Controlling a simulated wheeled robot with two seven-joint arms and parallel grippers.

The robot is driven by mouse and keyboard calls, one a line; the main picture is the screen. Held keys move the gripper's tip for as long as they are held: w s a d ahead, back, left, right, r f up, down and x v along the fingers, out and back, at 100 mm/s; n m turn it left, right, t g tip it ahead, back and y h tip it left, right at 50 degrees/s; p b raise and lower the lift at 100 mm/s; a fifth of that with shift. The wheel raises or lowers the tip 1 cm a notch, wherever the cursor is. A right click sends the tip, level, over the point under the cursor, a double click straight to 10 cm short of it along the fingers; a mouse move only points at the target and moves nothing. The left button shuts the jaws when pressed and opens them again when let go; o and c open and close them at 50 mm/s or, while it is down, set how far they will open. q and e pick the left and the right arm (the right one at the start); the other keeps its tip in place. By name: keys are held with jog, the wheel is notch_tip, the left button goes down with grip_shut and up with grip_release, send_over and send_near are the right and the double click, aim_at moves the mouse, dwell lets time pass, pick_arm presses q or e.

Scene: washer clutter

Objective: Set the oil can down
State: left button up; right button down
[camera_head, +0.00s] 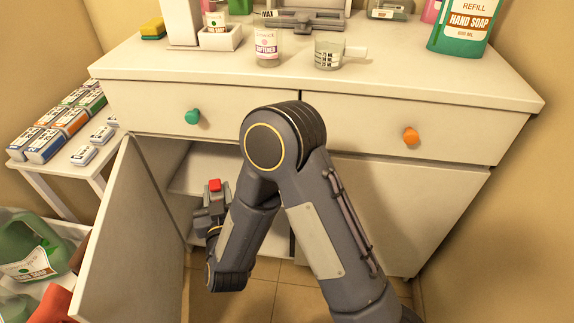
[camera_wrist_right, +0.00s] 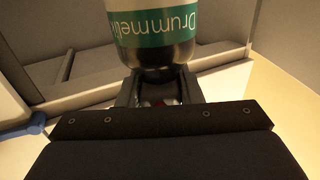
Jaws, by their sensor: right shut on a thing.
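The oil can (camera_wrist_right: 155,50) shows in the right wrist view as a dark bottle with a white and green label, its lettering upside down there. My right gripper (camera_wrist_right: 158,90) is shut on its narrow end. In the head view the right gripper (camera_head: 211,212) is in front of the open cabinet's left side, with a red cap-like top (camera_head: 214,185) just above it. Most of the can is hidden there, and I cannot tell whether it touches a surface. My left gripper is out of view.
The cabinet door (camera_head: 128,240) stands open left of the gripper; a shelf (camera_head: 203,176) shows inside. A cup (camera_head: 328,53) and several bottles stand on the cabinet top. A side table (camera_head: 68,160) holds small boxes. A basket with a green jug (camera_head: 28,250) is at lower left.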

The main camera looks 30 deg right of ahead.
jog(key=w+d+b, duration=0.3)
jog(key=w+d, duration=0.8)
jog(key=w, duration=0.5)
notch_tip(320, 180, down, 7)
jog(key=b, duration=0.4)
jog(key=c, duration=1)
grip_release()
